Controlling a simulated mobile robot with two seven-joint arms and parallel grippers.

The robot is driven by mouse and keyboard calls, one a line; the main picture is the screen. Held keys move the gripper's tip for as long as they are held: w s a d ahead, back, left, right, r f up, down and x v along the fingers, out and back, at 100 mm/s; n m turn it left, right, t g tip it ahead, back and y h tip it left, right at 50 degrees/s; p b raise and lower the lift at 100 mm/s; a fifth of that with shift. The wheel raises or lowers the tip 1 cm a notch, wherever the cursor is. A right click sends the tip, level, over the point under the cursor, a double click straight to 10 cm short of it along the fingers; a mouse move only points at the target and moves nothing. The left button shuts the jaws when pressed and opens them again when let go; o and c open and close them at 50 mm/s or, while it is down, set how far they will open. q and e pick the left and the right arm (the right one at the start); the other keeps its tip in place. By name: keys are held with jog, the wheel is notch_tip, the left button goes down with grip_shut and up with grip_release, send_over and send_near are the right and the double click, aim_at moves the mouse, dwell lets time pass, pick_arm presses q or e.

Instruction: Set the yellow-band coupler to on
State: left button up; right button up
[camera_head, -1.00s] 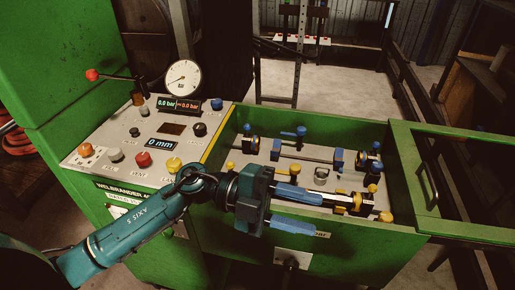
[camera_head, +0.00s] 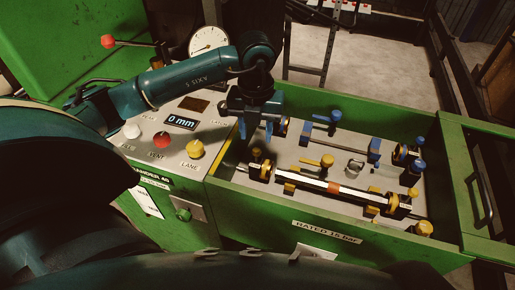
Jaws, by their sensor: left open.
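A black coupler with yellow parts (camera_head: 260,169) sits at the left end of the near lane in the green box. A similar black and yellow coupler (camera_head: 398,204) sits at the lane's right end. I cannot tell which one is the yellow-band coupler or how either is set. A pale rod with an orange-red band (camera_head: 333,187) lies between them. My left gripper (camera_head: 261,132) points down over the box's left part, just behind and above the left yellow coupler, apart from it. Its blue fingers are spread and hold nothing. It partly hides the left blue coupler. My right gripper is not in view.
A far lane has blue parts, including a blue knob (camera_head: 335,117). A yellow handle (camera_head: 326,162) stands between the lanes. The green box wall (camera_head: 290,222) borders the front. The control panel with a red button (camera_head: 162,140) and yellow button (camera_head: 195,149) is left.

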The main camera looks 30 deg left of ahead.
aim_at(257, 148)
pick_arm(q)
notch_tip(257, 148, down, 8)
jog(key=shift+r, duration=0.25)
jog(key=shift+c, duration=0.4)
grip_shut()
